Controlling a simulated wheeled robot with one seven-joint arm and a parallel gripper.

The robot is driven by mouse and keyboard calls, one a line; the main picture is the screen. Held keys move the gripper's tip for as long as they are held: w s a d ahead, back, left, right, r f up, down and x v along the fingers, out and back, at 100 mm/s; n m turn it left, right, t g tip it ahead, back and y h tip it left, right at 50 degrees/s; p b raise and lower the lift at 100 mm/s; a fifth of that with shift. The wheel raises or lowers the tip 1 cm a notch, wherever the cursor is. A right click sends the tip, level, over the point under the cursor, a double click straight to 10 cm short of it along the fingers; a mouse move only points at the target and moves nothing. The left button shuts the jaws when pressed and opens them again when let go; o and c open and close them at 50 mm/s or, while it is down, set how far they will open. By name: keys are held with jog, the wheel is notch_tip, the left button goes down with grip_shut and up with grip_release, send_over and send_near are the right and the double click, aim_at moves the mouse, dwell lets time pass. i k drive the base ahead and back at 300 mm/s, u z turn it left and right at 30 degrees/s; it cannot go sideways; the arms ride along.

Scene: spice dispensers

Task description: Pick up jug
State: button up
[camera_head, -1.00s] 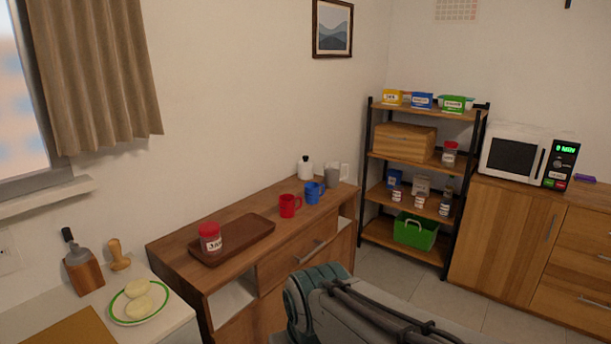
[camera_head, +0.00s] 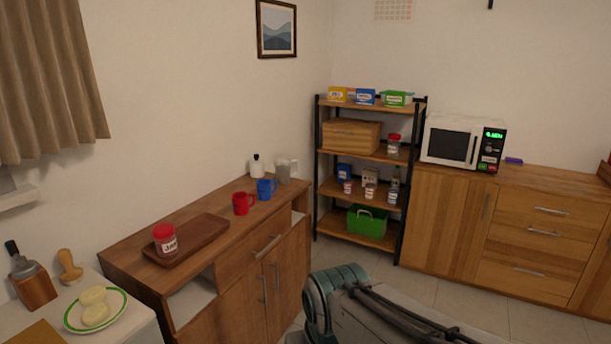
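A grey, see-through container with a pale handle (camera_head: 282,171), which looks like the jug, stands upright at the far end of the wooden sideboard (camera_head: 215,215). It is small and its details are hard to make out. The blue mug (camera_head: 266,188) stands in front of it and to its left. My gripper is outside the view. Only a part of my arm shows at the bottom, apart from the sideboard.
The sideboard also holds a red mug (camera_head: 242,203), a white bottle (camera_head: 256,167) and a brown tray (camera_head: 188,245) with a red-lidded jar (camera_head: 165,239). A shelf rack (camera_head: 368,152) and a cabinet with a microwave (camera_head: 452,140) stand behind. Floor (camera_head: 420,285) shows clear before the cabinet.

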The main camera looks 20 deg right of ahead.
aim_at(281, 165)
jog(key=u, duration=0.25)
jog(key=k, duration=0.2)
jog(key=z, duration=1.5)
jog(key=i, duration=1.45)
jog(key=u, duration=0.6)
jog(key=i, duration=0.9)
jog(key=u, duration=1.15)
jog(key=i, duration=0.35)
jog(key=u, duration=0.3)
